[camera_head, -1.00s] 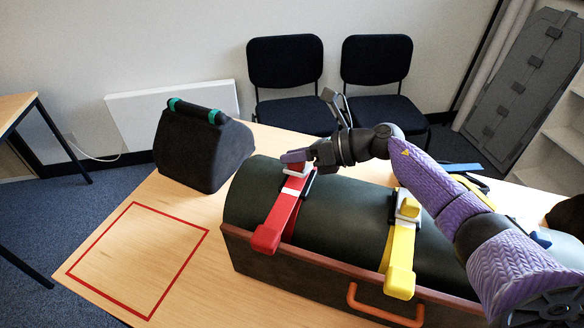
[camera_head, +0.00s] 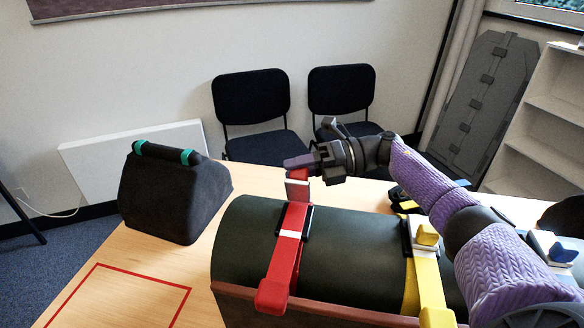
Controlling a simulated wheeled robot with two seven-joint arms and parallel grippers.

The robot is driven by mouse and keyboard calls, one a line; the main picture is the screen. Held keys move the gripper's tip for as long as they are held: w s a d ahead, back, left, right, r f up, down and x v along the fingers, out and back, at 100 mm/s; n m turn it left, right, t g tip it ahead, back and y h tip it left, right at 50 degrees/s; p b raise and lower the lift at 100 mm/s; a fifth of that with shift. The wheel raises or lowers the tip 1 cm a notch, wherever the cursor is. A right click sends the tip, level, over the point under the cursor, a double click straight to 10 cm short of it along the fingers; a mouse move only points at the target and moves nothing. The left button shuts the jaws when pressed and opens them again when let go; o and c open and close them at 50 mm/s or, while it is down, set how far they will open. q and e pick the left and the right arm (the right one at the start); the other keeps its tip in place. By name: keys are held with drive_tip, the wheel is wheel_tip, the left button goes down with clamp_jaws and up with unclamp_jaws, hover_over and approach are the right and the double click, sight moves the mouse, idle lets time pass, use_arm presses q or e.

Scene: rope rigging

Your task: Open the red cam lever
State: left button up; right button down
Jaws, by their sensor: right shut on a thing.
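The red cam lever (camera_head: 297,187) stands up from its buckle on top of the red strap (camera_head: 283,262). The strap runs over a dark green cylinder (camera_head: 345,262) in a brown tray (camera_head: 330,313). My right gripper (camera_head: 299,164) reaches in from the right above the cylinder. It is shut on the upper end of the red lever. Its fingers hide part of the lever's tip. My left gripper is not in view.
A yellow cam lever (camera_head: 427,235) on a yellow strap (camera_head: 426,280) and a blue cam lever (camera_head: 563,252) lie farther right. A black wedge-shaped block (camera_head: 170,200) with teal bands stands left. A red outline (camera_head: 183,290) marks clear table.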

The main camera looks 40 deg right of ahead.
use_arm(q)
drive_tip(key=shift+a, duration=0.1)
use_arm(e)
drive_tip(key=shift+w+d+m, duration=0.1)
drive_tip(key=shift+m, duration=0.2)
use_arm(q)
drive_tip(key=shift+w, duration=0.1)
use_arm(e)
drive_tip(key=shift+c, duration=2)
unclamp_jaws()
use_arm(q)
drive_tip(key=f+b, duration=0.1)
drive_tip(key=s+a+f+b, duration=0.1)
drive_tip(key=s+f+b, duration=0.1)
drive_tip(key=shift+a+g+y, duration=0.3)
use_arm(e)
drive_tip(key=v, duration=1)
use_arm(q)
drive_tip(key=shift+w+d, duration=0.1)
use_arm(e)
drive_tip(key=shift+f, duration=0.15)
